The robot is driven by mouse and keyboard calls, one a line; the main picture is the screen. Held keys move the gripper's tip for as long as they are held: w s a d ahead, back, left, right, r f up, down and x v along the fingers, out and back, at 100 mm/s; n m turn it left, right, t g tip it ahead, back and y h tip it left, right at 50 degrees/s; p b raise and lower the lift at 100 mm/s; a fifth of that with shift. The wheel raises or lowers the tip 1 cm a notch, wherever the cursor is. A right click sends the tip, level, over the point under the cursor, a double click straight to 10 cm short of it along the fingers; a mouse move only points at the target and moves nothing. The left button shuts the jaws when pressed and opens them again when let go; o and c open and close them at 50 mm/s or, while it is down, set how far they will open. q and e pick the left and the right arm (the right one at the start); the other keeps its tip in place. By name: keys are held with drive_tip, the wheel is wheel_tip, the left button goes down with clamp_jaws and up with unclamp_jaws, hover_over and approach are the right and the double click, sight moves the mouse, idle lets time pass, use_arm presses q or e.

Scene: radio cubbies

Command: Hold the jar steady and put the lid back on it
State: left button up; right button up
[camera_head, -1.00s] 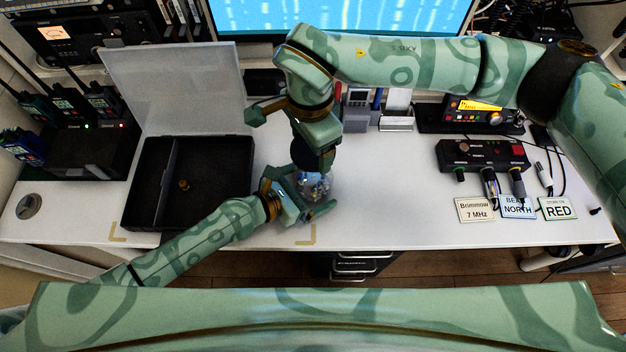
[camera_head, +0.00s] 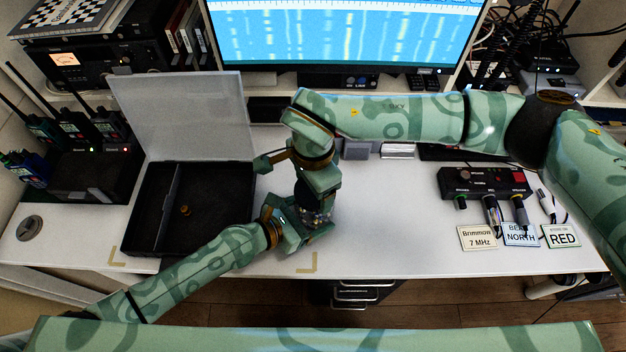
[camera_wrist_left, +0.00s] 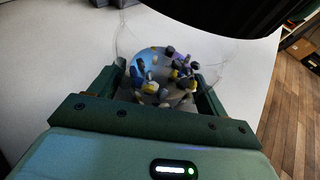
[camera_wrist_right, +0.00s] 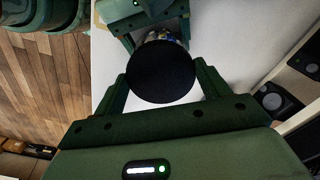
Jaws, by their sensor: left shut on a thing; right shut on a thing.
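The clear jar (camera_head: 318,216) with small colourful parts inside stands on the white desk. In the left wrist view the jar (camera_wrist_left: 163,76) sits between the fingers of my left gripper (camera_wrist_left: 160,86), which is shut on it. My right gripper (camera_wrist_right: 160,76) is shut on the round black lid (camera_wrist_right: 160,70). In the right wrist view the lid covers most of the jar (camera_wrist_right: 162,35). In the left wrist view the lid (camera_wrist_left: 215,12) is a dark shape above the jar. I cannot tell whether lid and rim touch. In the head view my right gripper hides much of both.
A black box (camera_head: 222,215) with a divider and a raised translucent cover (camera_head: 185,115) stands left of the jar. A small brass knob (camera_head: 185,210) lies in it. A control box (camera_head: 485,183) and label cards (camera_head: 521,234) are at right. Desk between is clear.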

idle(0.4)
drive_tip(key=shift+f, duration=0.85)
drive_tip(key=shift+f, duration=0.55)
